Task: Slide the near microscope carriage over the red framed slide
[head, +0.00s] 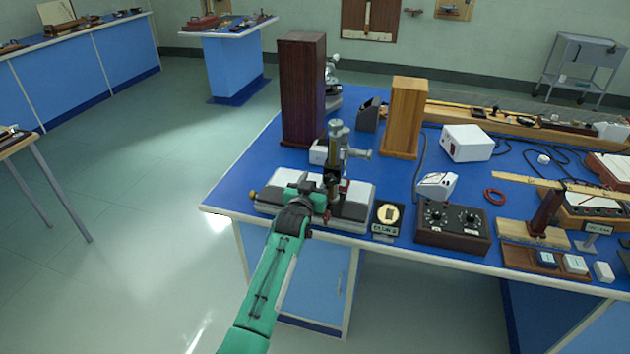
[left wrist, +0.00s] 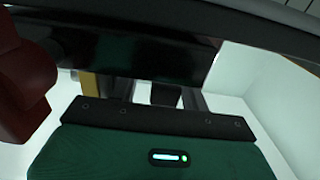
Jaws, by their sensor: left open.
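The near microscope (head: 340,140) stands upright at the front left of the blue bench, with its tube over a pale grey base bed (head: 352,207). My left gripper (head: 326,192) reaches in from the front and is at the lower part of the carriage, open. The jaws hide much of the carriage foot, and I cannot tell whether they touch it. Small red parts show around the foot; I cannot make out which is the red framed slide. In the left wrist view, a dark red block (left wrist: 22,85) is at the left, close to the camera. My right gripper is not in view.
A dark wooden box (head: 302,90) and a lighter wooden box (head: 405,117) stand behind the microscope. A black sign (head: 387,218) and a dark control box with knobs (head: 452,228) are to its right. The bench's left edge is close to the base bed.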

